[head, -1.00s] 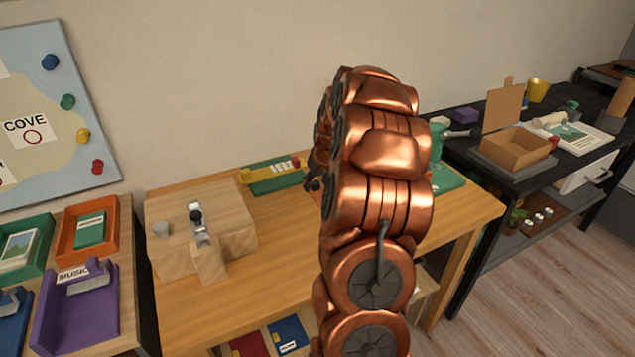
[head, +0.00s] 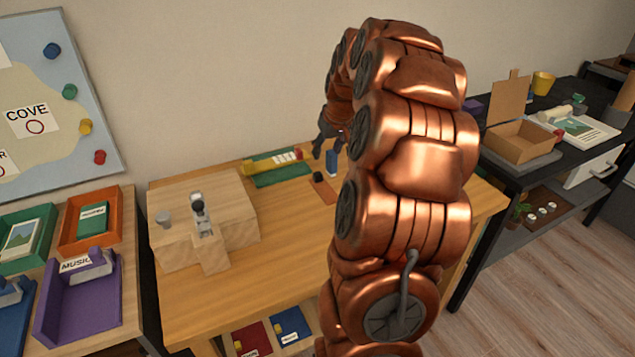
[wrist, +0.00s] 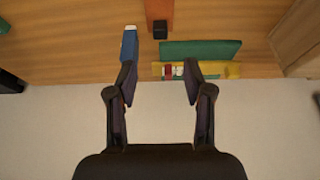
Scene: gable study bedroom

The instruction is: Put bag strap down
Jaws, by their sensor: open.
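My gripper (head: 328,143) is open above the back of the wooden table, partly hidden by my copper arm. In the wrist view its two fingers (wrist: 158,75) are spread with nothing between them. A small blue piece with a white end (wrist: 129,43) is just beyond the left fingertip; I cannot tell whether they touch. It also shows upright below the gripper in the head view (head: 332,163). No strap can be made out clearly, and I cannot tell whether this piece is the bag strap. A small black block (head: 318,177) sits on an orange-brown strip (head: 323,192) beside it.
A green mat with a yellow bar (head: 270,165) lies at the table's back edge. A wooden block stand (head: 225,208) is at left. Purple and orange trays (head: 72,225) stand further left. A cardboard box (head: 520,147) is on the black desk at right. The table's front is bare.

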